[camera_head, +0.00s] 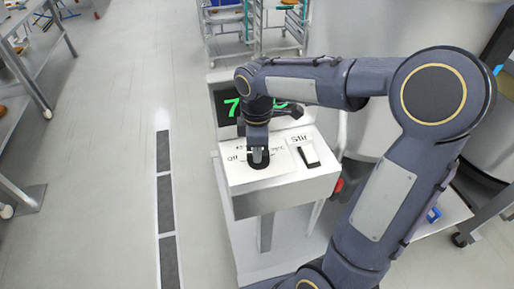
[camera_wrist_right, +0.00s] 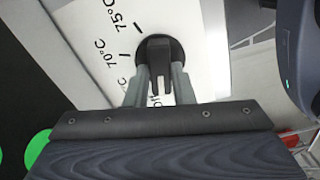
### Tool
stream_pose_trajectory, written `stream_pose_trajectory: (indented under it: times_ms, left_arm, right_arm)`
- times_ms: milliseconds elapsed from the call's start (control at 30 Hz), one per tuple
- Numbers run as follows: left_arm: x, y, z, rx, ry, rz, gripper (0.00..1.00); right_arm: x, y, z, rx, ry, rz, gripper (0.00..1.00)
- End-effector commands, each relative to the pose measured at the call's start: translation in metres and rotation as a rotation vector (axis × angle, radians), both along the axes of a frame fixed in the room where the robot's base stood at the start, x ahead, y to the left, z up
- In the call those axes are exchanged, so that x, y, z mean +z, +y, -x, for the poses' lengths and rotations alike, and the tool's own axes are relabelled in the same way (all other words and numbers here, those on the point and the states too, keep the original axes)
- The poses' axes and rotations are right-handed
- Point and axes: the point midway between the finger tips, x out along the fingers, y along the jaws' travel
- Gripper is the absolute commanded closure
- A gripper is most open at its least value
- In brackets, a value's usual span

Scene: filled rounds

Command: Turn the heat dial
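The heat dial (camera_head: 258,164) is a round black knob on the white sloped top of the control panel (camera_head: 243,178), with Off and temperature marks around it. In the right wrist view the dial (camera_wrist_right: 159,47) has a raised black ridge, with 70°C and 75°C printed to its left. My right gripper (camera_head: 258,150) points down at the dial. Its two grey fingers (camera_wrist_right: 160,72) stand on either side of the ridge and appear to close on it. The pointer's exact setting is hard to read. My left gripper is not in view.
A black Stir switch (camera_head: 308,155) sits right of the dial. A dark display (camera_head: 227,108) with green digits stands behind, partly hidden by my right arm. A red button (camera_head: 338,185) is on the right side.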

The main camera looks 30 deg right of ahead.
Motion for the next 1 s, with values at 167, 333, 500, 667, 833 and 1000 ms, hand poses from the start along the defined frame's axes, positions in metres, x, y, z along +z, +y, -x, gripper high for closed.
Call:
stream_pose_trajectory:
  times_ms: [167, 333, 500, 667, 833, 1000]
  left_arm:
    - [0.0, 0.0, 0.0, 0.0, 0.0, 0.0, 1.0]
    - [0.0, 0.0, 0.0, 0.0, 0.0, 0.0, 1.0]
    - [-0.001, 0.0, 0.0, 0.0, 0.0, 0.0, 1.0]
    - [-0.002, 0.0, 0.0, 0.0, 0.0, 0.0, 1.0]
    - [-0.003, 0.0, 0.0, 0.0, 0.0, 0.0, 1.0]
    - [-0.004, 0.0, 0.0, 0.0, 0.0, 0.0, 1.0]
  right_arm:
    - [0.0, 0.0, 0.0, -0.001, 0.0, 0.0, 0.58]
    - [0.0, 0.0, 0.0, -0.002, 0.001, 0.0, 0.58]
    - [0.007, 0.0, 0.0, -0.002, 0.0, 0.0, 0.58]
    - [0.032, 0.001, -0.001, -0.002, -0.005, -0.001, 0.58]
    - [0.06, 0.0, -0.001, -0.002, -0.004, 0.0, 0.58]
    - [0.076, 0.0, 0.0, -0.001, -0.001, 0.0, 0.58]
